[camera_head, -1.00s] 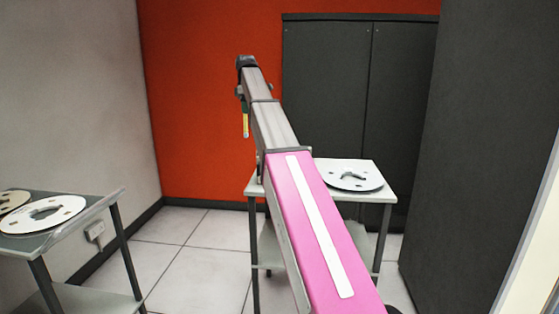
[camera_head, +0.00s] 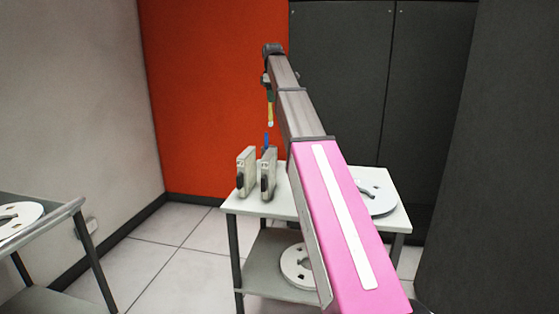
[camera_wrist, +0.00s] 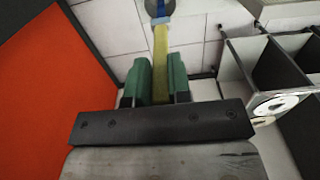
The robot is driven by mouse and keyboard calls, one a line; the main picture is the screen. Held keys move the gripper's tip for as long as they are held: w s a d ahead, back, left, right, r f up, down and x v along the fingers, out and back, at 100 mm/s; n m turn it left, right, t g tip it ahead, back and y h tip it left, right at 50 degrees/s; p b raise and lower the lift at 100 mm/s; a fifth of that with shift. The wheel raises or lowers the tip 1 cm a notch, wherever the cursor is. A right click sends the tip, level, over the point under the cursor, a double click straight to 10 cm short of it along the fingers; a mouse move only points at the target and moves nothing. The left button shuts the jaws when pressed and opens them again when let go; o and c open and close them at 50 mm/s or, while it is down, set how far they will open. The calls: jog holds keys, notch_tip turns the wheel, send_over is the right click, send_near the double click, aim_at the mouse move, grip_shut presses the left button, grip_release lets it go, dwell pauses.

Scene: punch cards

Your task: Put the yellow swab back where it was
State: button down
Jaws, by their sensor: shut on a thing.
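The yellow swab (camera_head: 270,114) hangs upright below my gripper (camera_head: 269,93) in the head view, clear above the white table (camera_head: 228,206). In the wrist view, my gripper (camera_wrist: 159,80) is shut on the yellow swab (camera_wrist: 160,52), which runs out between its two green fingers. A slim blue thing (camera_head: 266,142) stands lower, beyond the two pale upright boxes on the table. In the wrist view, blue and a grey round shape (camera_wrist: 159,9) show by the swab's far end. I cannot tell whether they touch it.
Two pale upright boxes (camera_head: 246,172) (camera_head: 267,173) stand at the table's left side. A white reel (camera_head: 378,197) lies at its right and another (camera_head: 297,267) on the lower shelf. A second table (camera_head: 60,210) is at left. Dark cabinets (camera_head: 430,90) stand behind.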

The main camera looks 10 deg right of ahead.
aim_at(271, 109)
notch_tip(271, 109, down, 18)
jog(key=c, duration=1.1)
grip_release()
jog(key=shift+w+d, duration=0.1)
jog(key=shift+w, duration=0.05)
jog(key=shift+o, duration=0.2)
jog(key=shift+r, duration=0.15)
notch_tip(271, 109, up, 12)
